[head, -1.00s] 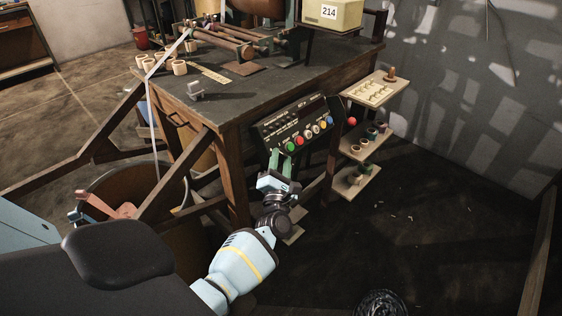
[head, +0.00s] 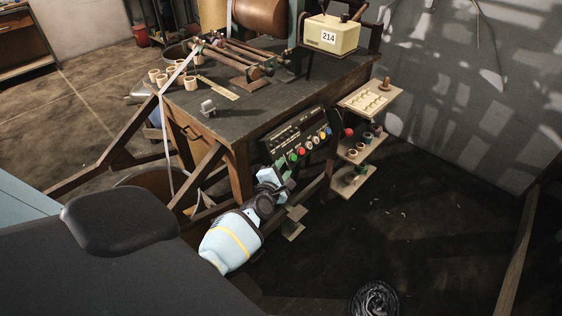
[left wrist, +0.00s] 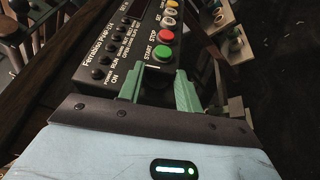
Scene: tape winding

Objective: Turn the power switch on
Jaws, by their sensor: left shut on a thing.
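The dark control panel (head: 298,138) hangs at the front right corner of the workbench. In the left wrist view the panel (left wrist: 150,28) carries a green START button (left wrist: 162,53), a red STOP button (left wrist: 166,36) and a row of small black switches. The switch by the POWER and ON lettering (left wrist: 97,73) is left of my fingers. My left gripper (head: 281,167) is at the panel's lower edge. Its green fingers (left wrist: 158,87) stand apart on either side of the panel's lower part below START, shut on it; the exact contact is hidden. My right gripper is out of view.
Small shelves (head: 372,101) stand right of the panel. A wooden brace (head: 195,178) and bench leg are close left of my arm. The floor at right is mostly clear.

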